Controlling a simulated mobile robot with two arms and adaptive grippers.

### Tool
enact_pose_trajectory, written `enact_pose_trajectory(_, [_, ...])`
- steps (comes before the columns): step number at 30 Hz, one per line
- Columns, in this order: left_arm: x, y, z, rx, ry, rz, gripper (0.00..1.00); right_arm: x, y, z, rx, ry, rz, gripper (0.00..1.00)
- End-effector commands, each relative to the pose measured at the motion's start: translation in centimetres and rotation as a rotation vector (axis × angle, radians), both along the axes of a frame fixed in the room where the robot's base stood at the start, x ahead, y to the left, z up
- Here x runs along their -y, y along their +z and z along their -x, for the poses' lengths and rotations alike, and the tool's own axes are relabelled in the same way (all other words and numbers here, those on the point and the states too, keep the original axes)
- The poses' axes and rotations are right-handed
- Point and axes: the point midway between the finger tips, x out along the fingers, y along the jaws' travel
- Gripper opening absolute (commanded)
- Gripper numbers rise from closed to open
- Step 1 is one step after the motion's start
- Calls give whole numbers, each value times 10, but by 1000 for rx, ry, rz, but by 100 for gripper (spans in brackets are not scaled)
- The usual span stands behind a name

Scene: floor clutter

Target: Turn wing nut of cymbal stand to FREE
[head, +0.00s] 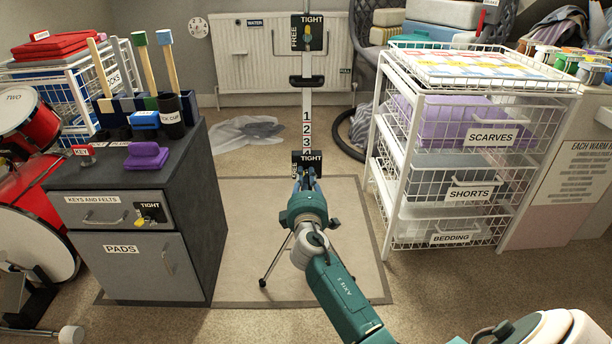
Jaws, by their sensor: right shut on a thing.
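The cymbal stand (307,95) is an upright pale post with a number scale and thin tripod legs, standing on a mat. A black plate (308,157) marked TIGHT sits low on its post. My right gripper (307,178) is in front of this plate, shut on a small part there, apparently the wing nut. The gripper hides that part and the plate's lower left, so I cannot read its setting. A higher plate (318,20) marked FREE on its left side and TIGHT at the top carries a small yellow part. My left gripper is out of view.
A grey cabinet (203,240) with drawers stands left of the mat (350,240). A white wire basket rack (377,120) stands to the right. A radiator (260,60) and a crumpled clear sheet (245,130) are behind. Bare floor lies between.

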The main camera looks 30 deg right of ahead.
Motion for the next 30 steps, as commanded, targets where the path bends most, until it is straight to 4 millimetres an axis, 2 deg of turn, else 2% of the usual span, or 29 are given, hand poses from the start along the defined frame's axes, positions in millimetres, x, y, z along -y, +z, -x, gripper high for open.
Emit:
enact_pose_trajectory(13, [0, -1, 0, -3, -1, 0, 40, -1, 1, -1, -2, 4, 7, 0])
enact_pose_trajectory(14, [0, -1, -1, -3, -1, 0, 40, -1, 1, -1, -2, 4, 7, 22])
enact_pose_trajectory(16, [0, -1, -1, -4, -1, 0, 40, -1, 1, -1, -3, 3, 7, 35])
enact_pose_trajectory(25, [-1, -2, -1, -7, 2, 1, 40, -1, 0, 0, -4, 1, 6, 35])
enact_pose_trajectory(30, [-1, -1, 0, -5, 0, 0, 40, -9, -1, 13, -4, 2, 6, 35])
